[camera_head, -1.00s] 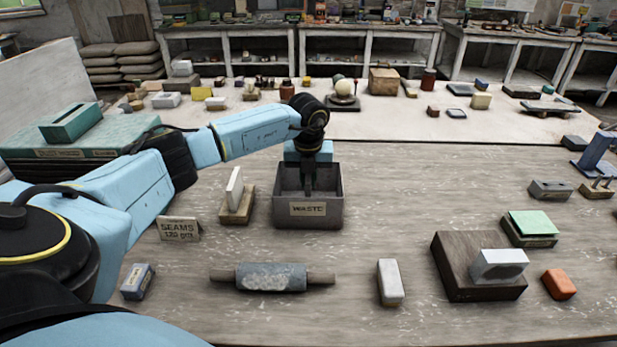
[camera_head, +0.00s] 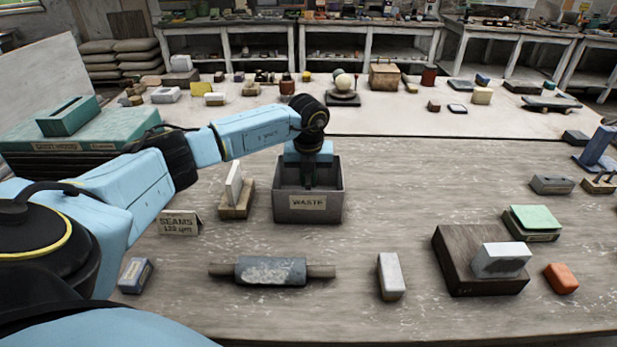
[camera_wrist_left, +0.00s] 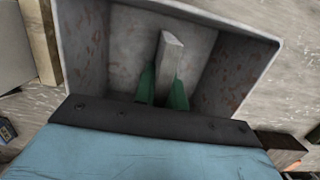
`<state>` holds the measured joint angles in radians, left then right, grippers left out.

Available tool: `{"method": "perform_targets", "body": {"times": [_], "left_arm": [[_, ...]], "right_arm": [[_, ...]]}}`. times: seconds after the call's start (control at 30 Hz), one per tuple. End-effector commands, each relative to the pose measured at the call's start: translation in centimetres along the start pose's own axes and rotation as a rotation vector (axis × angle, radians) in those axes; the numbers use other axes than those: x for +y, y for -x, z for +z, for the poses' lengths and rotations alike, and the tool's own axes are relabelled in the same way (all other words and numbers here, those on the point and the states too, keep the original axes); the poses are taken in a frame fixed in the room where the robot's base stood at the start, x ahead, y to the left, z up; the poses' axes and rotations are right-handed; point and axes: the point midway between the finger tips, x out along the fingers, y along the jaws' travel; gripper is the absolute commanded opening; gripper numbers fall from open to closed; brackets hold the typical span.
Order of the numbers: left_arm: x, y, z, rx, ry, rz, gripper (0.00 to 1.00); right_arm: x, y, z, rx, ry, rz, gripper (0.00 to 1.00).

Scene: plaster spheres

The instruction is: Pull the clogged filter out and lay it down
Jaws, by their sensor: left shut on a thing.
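My left gripper (camera_head: 310,178) reaches down into the grey bin marked WASTE (camera_head: 308,208) in the head view. The left wrist view shows its green fingers (camera_wrist_left: 163,88) shut on a flat, pale grey filter (camera_wrist_left: 169,58), held inside the bin walls. I cannot tell whether the filter touches the bin floor. In the head view the bin's front wall hides the filter. A teal housing (camera_head: 80,145) with a slotted block (camera_head: 68,117) on top stands at the left. My right gripper is not in view.
A white panel (camera_head: 233,184) stands upright in a wooden holder (camera_head: 236,205) just left of the bin. A SEAMS sign (camera_head: 179,223), a roller (camera_head: 271,270) and a white block (camera_head: 391,276) are nearer.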

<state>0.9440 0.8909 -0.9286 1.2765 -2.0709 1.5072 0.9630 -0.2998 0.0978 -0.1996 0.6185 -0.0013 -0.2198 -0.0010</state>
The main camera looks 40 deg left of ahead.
Motion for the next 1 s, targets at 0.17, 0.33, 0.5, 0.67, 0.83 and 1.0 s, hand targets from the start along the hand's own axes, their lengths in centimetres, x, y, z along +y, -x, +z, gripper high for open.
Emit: {"method": "perform_targets", "body": {"times": [0.17, 0.33, 0.5, 0.67, 0.83, 1.0], "left_arm": [[0.0, -0.43, -0.06, 0.0, 0.0, 0.0, 0.0], [0.0, -0.48, -0.07, 0.0, 0.0, 0.0, 0.25], [-0.01, -0.46, -0.07, 0.0, 0.0, 0.0, 0.38], [0.0, -0.47, -0.07, 0.0, 0.0, 0.0, 0.38], [0.0, -0.46, -0.07, 0.0, 0.0, 0.0, 0.38], [0.0, -0.32, -0.05, 0.0, 0.0, 0.0, 0.38]], "right_arm": [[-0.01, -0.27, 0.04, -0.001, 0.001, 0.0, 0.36], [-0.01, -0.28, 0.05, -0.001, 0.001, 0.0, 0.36], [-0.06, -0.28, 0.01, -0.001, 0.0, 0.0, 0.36], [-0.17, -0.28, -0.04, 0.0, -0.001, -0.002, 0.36], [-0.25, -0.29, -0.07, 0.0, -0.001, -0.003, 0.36], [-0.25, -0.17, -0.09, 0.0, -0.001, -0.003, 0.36]]}}
